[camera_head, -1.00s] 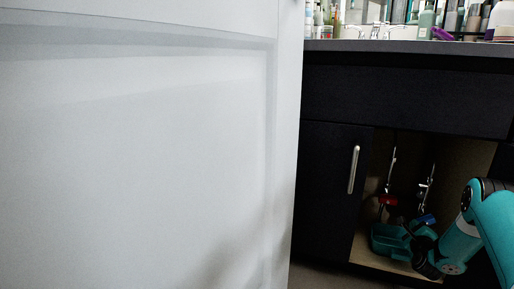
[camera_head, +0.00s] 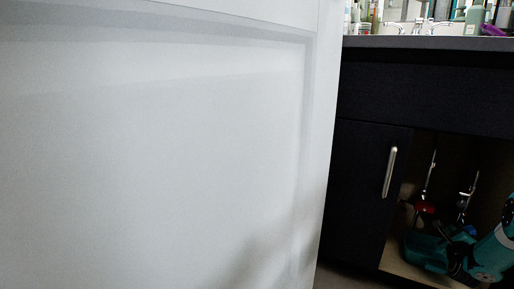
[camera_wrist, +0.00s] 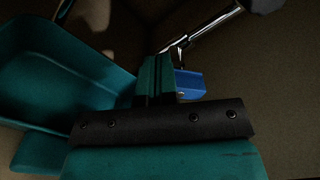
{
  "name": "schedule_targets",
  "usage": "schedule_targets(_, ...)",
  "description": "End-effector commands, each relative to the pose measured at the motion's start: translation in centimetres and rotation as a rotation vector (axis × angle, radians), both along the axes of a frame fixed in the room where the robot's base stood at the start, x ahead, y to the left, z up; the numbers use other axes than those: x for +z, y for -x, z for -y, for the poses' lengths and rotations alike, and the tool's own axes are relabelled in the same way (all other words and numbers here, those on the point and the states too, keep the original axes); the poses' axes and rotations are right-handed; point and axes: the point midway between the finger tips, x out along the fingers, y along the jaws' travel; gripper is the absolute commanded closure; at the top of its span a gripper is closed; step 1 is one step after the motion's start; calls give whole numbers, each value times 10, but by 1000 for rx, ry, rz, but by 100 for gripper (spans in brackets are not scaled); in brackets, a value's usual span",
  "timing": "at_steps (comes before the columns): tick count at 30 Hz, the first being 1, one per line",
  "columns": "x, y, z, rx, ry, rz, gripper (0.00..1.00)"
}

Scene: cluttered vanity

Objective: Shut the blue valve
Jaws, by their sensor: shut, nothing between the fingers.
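The blue valve handle (camera_wrist: 190,84) shows in the wrist view on a shiny metal fitting, just right of my gripper's fingers. It appears close beside them; whether they touch I cannot tell. My gripper (camera_wrist: 158,65) is shut with nothing between its fingers. In the head view the blue valve (camera_head: 470,230) is a small dark blue patch low inside the open cabinet. It is partly hidden by my arm, which reaches in from the right edge. The fingertips are hard to make out there.
A red valve (camera_head: 425,207) hangs on the pipe to the left. A teal tray-like thing (camera_wrist: 62,82) lies left of my gripper. The cabinet's dark door (camera_head: 365,190) is left of the opening. A large white door (camera_head: 160,150) fills the left of the head view.

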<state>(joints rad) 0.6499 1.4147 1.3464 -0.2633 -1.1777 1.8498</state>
Motion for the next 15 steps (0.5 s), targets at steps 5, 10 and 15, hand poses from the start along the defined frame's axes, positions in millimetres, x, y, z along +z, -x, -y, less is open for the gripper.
schedule_targets(5,-1,1,2,0,0,1,100)
schedule_targets(10,-1,3,5,-1,0,0,100)
schedule_targets(15,-1,4,7,-3,0,1,100)
